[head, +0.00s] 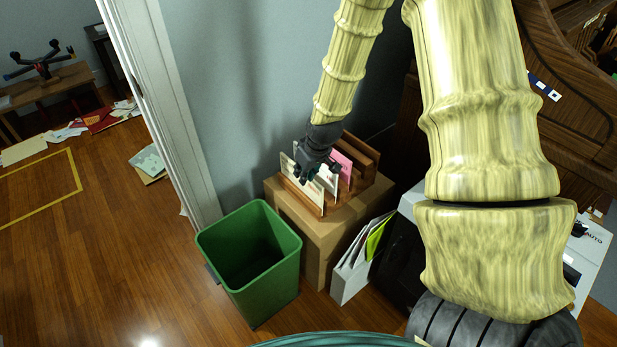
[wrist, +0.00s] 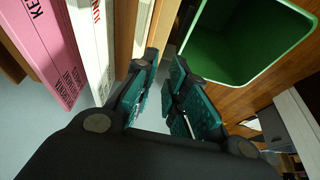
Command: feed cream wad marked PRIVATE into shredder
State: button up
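My gripper (head: 312,172) is at the wooden rack (head: 315,208), over its front-left slots. In the wrist view its teal fingers (wrist: 164,62) are apart, with an empty gap between them. A cream wad (wrist: 144,24) stands upright in the rack just beyond the left fingertip; its face is turned away, so I cannot read a mark. A white wad with red print (wrist: 97,40) and a pink wad (wrist: 50,45) stand beside it. The pink wad also shows in the head view (head: 343,162). A pale machine marked AUTO (head: 592,243), perhaps the shredder, is at the right, partly hidden by my arm.
The rack stands on a cardboard box (head: 318,245) against the wall. An open green bin (head: 262,285) is left of the box and also shows in the wrist view (wrist: 225,75). A white file holder (head: 350,275) stands right of the box.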

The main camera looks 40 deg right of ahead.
jog(key=shift+t, duration=0.3)
jog(key=w+d+f+b, duration=0.1)
jog(key=w+f, duration=0.1)
jog(key=f, duration=0.1)
jog(key=w+f+b, duration=0.2)
jog(key=f, duration=0.1)
jog(key=w+d+f+b, duration=0.1)
jog(key=w+f+b, duration=0.1)
jog(key=f, duration=0.1)
jog(key=shift+w+d+f, duration=0.1)
jog(key=shift+w+d, duration=0.15)
jog(key=shift+d, duration=0.1)
jog(key=shift+c, duration=0.3)
grip_shut()
jog(key=shift+r+p, duration=0.25)
jog(key=shift+p, duration=0.05)
jog(key=shift+r+p, duration=0.75)
jog(key=shift+r, duration=0.1)
notch_tip(320, 180, up, 10)
jog(key=p, duration=0.9)
jog(key=shift+r, duration=0.25)
